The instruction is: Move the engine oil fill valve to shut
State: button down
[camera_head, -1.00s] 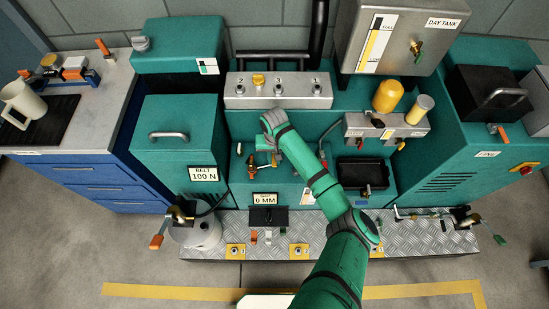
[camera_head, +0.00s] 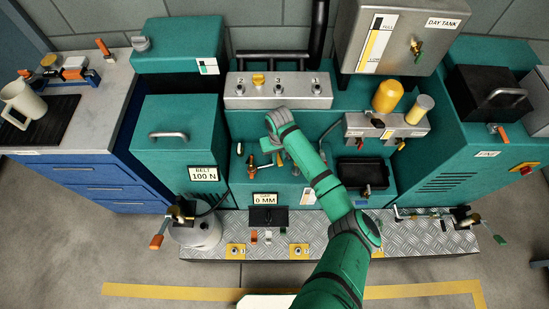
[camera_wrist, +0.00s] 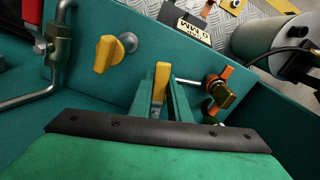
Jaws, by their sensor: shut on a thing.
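My gripper (camera_wrist: 162,92) is shut on a yellow lever handle (camera_wrist: 162,70), which stands between its two fingers in the wrist view. No label on this handle is readable, so I cannot tell from lettering that it is the engine oil fill valve. The lower part of the handle and its valve body are hidden by the fingers. In the head view my gripper reaches down in front of the teal engine block, and its fingertips are mostly hidden by the wrist.
A second yellow knob (camera_wrist: 107,53) sits close by on the left. A brass valve with an orange handle (camera_wrist: 220,88) is close on the right; it also shows in the head view (camera_head: 251,166). A red-handled valve with a pipe (camera_wrist: 58,45) is further left.

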jog(key=shift+d+n, duration=0.2)
jog(key=shift+n, duration=0.1)
jog(key=shift+w+d+n, duration=0.15)
jog(key=shift+d+n, duration=0.1)
jog(key=shift+n, duration=0.15)
jog(key=c, duration=1.6)
grip_release()
jog(key=shift+a, duration=0.1)
jog(key=shift+r, duration=4)
jog(key=shift+o, duration=0.7)
jog(key=o, duration=0.4)
jog(key=shift+o, duration=0.2)
